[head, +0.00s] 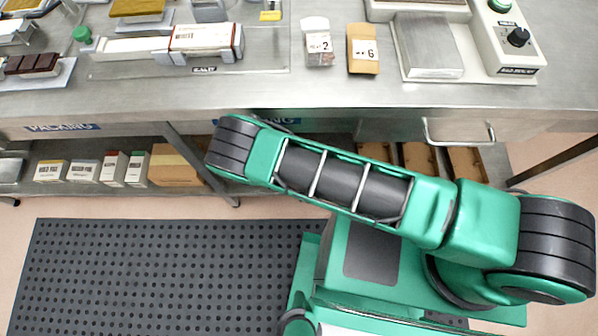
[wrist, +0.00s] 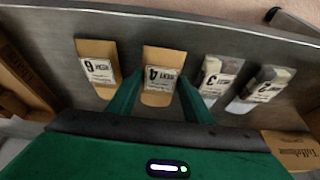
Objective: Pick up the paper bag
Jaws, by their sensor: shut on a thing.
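In the wrist view, a brown paper bag with a white label marked 4 (wrist: 160,58) stands between the two green fingers of my gripper (wrist: 161,84). The fingers are closed against its sides, and its lower end shows between them. Another brown paper bag, with a label marked 6 (wrist: 97,50), stands to the left, apart from the fingers. In the head view my gripper and the bag it holds are hidden; a brown bag marked 6 (head: 363,45) sits on the steel counter.
Two paler bags (wrist: 220,68) (wrist: 269,76), with labels, stand close on the right in the wrist view. Cardboard boxes lie at both lower sides.

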